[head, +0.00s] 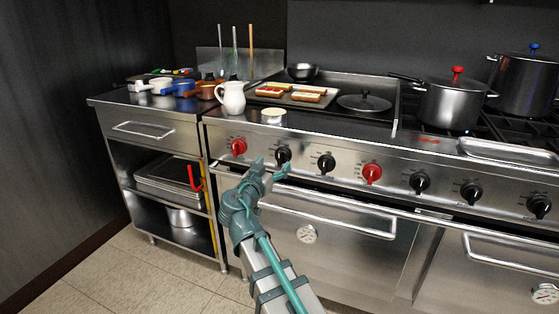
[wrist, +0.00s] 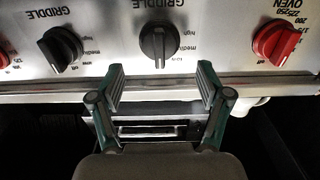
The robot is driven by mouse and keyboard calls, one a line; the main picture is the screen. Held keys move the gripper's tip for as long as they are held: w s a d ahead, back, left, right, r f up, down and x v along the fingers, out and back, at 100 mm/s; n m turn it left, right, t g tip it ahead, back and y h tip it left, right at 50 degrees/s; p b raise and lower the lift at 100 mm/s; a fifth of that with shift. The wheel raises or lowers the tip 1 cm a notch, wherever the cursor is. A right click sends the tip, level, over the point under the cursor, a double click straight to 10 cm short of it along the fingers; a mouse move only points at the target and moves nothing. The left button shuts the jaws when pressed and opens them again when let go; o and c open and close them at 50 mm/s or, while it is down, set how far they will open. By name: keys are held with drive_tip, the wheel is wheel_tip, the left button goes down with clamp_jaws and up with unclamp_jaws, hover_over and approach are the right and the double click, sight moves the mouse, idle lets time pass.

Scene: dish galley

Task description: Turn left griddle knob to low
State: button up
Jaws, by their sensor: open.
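The left griddle knob is the black knob (head: 283,155) just right of the leftmost red knob on the range's front panel. In the wrist view this black knob (wrist: 158,43) is in the middle, its grip bar standing roughly upright in the picture, with small setting labels beside it that are hard to read. My gripper (head: 271,166) is in front of the panel, just below the knob in the head view. In the wrist view my gripper (wrist: 161,83) has its fingers spread wide, with nothing between the tips. The knob lies beyond the fingertips, apart from them.
A second black griddle knob (wrist: 60,47) and a red oven knob (wrist: 278,42) flank it in the wrist view. An oven door handle (head: 335,212) runs below the panel. A white pitcher (head: 231,97) and griddle food tray (head: 290,95) stand above.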

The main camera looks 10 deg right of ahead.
sight(279, 158)
drive_tip(key=shift+x, duration=2.5)
drive_tip(key=c, duration=1.2)
